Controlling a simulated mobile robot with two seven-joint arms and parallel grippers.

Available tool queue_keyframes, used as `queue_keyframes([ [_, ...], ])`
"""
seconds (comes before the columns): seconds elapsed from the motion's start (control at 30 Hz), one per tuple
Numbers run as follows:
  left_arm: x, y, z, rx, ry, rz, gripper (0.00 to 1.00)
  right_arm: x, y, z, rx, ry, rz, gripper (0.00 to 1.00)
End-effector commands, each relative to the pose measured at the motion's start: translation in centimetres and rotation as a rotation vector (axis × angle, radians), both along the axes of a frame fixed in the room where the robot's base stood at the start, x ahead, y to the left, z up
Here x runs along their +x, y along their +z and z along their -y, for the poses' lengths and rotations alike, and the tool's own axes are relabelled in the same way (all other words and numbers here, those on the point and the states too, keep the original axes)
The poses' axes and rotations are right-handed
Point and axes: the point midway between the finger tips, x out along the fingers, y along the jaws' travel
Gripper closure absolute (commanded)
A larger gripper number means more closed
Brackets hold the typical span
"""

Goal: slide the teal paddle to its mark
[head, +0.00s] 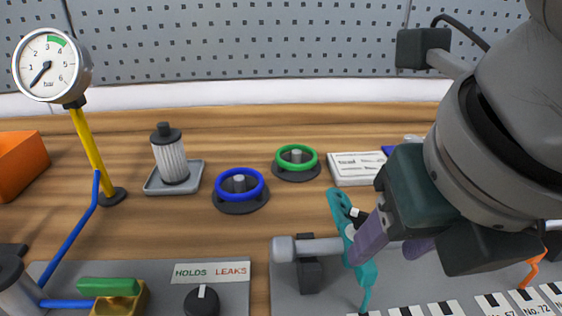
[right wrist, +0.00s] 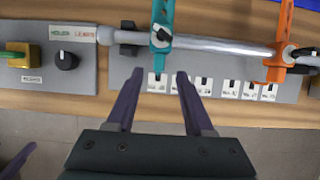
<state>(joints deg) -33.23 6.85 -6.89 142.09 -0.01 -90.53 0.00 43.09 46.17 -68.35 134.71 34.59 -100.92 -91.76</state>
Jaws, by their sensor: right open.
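The teal paddle (head: 365,277) is clamped on a horizontal grey shaft (head: 325,248) over a grey base with a row of black-and-white marks; it also shows in the right wrist view (right wrist: 161,18). Its lower tip is near the left end of the marks (right wrist: 157,84). My right gripper (head: 384,254) is open, with purple fingers. In the head view the near finger overlaps the paddle; contact cannot be told. A purple piece at the wrist view's lower left looks like my left gripper.
An orange paddle (right wrist: 279,45) is on the same shaft further right. A control panel with a black knob (head: 202,300) lies to the left. Behind are a blue ring (head: 239,197), a green ring (head: 296,170), a filter on a tray (head: 170,165) and a gauge (head: 47,66).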

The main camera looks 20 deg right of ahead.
Motion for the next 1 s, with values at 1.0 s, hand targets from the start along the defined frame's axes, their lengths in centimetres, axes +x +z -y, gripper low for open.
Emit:
queue_keyframes([
  [1.0,0.0,4.1,-0.1,0.002,-0.001,0.000,0.00,-3.1,5.5,-7.6,0.552,-0.601,-0.040,0.47],
])
